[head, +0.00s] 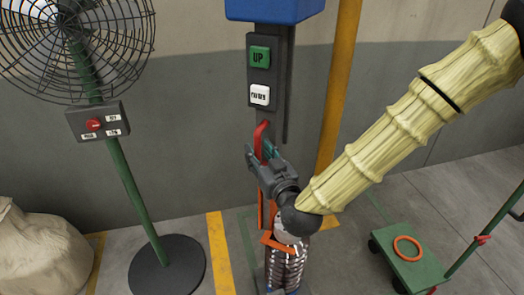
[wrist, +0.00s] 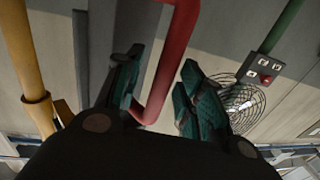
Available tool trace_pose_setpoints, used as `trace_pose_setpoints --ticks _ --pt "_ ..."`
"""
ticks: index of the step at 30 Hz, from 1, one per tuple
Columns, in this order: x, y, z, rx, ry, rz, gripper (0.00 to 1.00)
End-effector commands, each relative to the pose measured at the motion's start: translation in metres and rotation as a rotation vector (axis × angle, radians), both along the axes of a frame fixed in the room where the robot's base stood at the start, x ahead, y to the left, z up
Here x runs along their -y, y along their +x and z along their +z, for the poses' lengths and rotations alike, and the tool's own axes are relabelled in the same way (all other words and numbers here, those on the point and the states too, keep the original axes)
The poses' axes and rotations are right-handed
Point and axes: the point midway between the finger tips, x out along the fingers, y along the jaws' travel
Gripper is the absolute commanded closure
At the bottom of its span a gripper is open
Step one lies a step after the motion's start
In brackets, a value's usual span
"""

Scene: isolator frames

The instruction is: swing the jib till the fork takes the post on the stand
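A red bent handle (head: 262,132) stands upright on the grey column below the push buttons. It also shows in the wrist view (wrist: 172,62), passing between my fingers. My gripper (head: 262,158) is at this handle; in the wrist view my gripper (wrist: 160,92) has its fingers spread wide, with gaps beside the bar, so it is open around it. An orange bracket (head: 268,241) shows low below my gripper, at a metal, coil-like thing (head: 284,268). My gripper and arm hide part of this area. I cannot tell which parts are the jib, fork, post and stand.
A blue housing (head: 275,8) with a green UP button (head: 259,57) tops the column. A yellow pole (head: 338,85) stands close at its right. A fan (head: 75,40) and a sack (head: 38,255) are left; a green cart (head: 412,268) with an orange ring is right.

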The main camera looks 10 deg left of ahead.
Motion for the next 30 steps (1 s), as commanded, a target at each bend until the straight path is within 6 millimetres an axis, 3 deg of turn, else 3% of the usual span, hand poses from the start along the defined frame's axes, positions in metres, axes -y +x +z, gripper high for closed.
trace_pose_setpoints --ticks 12,30 --pt "0.032 -0.044 0.0 0.0 0.0 -0.001 0.61" --pt "0.036 -0.049 -0.002 -0.005 -0.002 -0.003 0.61"
